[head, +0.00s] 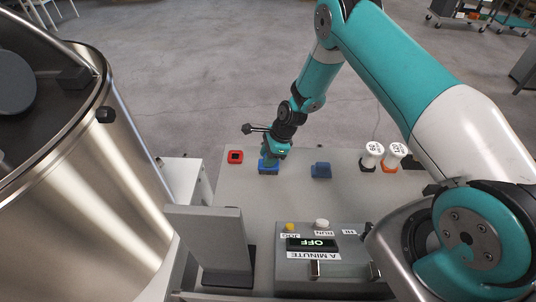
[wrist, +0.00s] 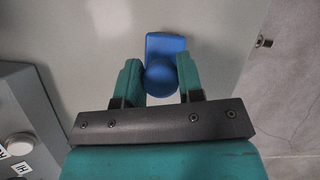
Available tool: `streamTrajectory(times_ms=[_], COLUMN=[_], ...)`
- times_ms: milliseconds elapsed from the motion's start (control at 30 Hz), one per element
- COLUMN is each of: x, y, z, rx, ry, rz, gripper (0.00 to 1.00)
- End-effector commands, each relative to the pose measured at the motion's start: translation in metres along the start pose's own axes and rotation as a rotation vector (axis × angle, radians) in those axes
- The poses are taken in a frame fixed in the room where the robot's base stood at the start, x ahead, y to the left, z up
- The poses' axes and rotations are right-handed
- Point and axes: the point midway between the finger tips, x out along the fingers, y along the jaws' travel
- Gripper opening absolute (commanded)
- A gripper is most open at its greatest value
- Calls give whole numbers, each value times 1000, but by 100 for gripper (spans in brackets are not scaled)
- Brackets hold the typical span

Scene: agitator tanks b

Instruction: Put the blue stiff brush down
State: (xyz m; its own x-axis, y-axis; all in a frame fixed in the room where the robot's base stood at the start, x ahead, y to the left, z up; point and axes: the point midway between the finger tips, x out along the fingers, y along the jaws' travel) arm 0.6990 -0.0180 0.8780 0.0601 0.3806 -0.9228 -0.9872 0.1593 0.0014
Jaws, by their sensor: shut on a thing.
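The blue stiff brush (head: 268,169) is in my gripper (head: 272,155), low over the grey table top or touching it; I cannot tell which. In the wrist view the brush (wrist: 166,43) shows a flat blue block with a round knob, and the two green fingers of my gripper (wrist: 160,80) are closed on the knob from both sides. The underside of the brush is hidden. The table top (head: 292,193) is pale grey and flat.
A red item (head: 235,157) lies just left of the brush. White labelled containers (head: 373,150) stand further right. A control box (head: 325,262) reading OFF and a steel tank (head: 100,190) are nearer. Table between the blue items is clear.

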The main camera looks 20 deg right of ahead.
Motion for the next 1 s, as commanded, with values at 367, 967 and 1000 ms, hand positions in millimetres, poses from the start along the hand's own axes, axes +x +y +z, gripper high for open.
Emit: streamTrajectory(times_ms=[367, 967, 1000], x=[6, -8, -14], y=[0, -1, -1], z=[-2, -2, -2], rx=[-1, 0, 0], ry=[-1, -1, -1], rz=[-2, -3, -3], gripper=[16, 60, 60])
